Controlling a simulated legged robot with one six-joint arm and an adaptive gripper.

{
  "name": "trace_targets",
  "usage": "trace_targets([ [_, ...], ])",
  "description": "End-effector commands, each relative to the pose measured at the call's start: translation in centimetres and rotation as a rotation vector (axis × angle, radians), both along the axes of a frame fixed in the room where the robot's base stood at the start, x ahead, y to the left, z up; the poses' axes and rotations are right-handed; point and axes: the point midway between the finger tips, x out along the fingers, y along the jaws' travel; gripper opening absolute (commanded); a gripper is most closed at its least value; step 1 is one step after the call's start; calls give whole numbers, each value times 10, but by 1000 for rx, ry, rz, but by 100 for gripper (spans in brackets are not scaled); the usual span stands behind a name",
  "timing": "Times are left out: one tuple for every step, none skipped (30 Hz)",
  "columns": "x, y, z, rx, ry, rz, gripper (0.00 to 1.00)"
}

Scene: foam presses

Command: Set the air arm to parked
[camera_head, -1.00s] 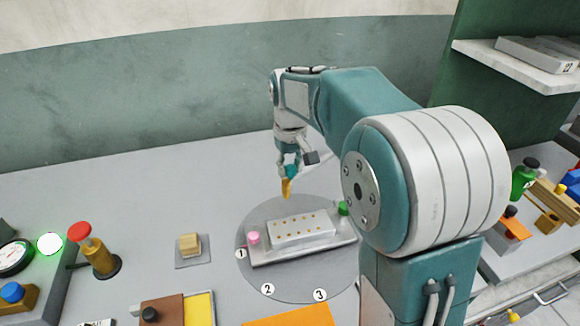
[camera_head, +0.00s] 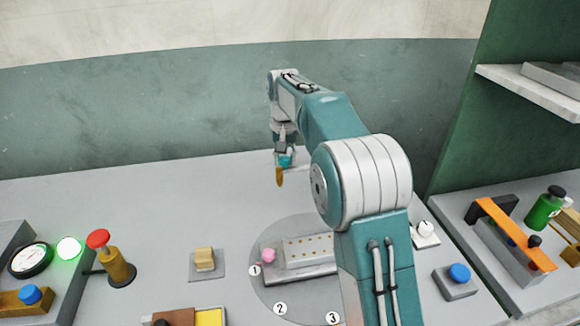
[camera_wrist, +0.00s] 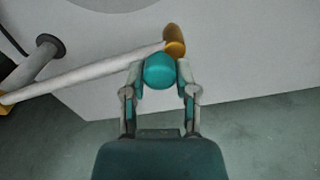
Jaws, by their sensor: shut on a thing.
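The air arm (camera_wrist: 85,76) is a white rod in the wrist view, running from a grey post (camera_wrist: 38,62) at left to a brass nozzle (camera_wrist: 174,41). A round teal knob (camera_wrist: 160,71) sits by the nozzle. My gripper (camera_wrist: 160,72) is shut on this knob, with a finger on each side. In the head view my gripper (camera_head: 284,158) is above the back of the bench, and the nozzle (camera_head: 279,177) hangs below it. The nozzle is behind the grey round plate, not over it. My arm hides the post in the head view. No parked mark is visible.
The round plate (camera_head: 268,303) carries a drilled block (camera_head: 308,249) and a pink knob (camera_head: 268,255). A tan block (camera_head: 205,259) and a red-topped lever (camera_head: 108,255) stand left. A blue button (camera_head: 459,275) is right. The bench's back left is clear.

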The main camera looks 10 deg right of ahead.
Motion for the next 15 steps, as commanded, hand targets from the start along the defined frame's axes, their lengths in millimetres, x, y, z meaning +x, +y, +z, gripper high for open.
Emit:
trace_targets([
  [5, 1, -4, 1, 6, -13, 0],
  [7, 1, -4, 1, 6, -22, 0],
  [10, 1, -4, 1, 6, -33, 0],
  [12, 2, -4, 1, 7, -40, 0],
  [13, 2, -4, 2, 8, -45, 0],
  [16, 2, -4, 1, 6, -52, 0],
  [17, 2, -4, 1, 6, -57, 0],
  [18, 2, -4, 1, 7, -62, 0],
  [19, 2, -4, 1, 6, -66, 0],
  [20, 2, -4, 1, 6, -68, 0],
  [20, 2, -4, 1, 6, -70, 0],
  [21, 1, -4, 1, 6, -72, 0],
  [21, 2, -4, 1, 6, -73, 0],
  [22, 1, -3, 2, 5, -74, 0],
  [22, 2, -3, 2, 4, -75, 0],
])
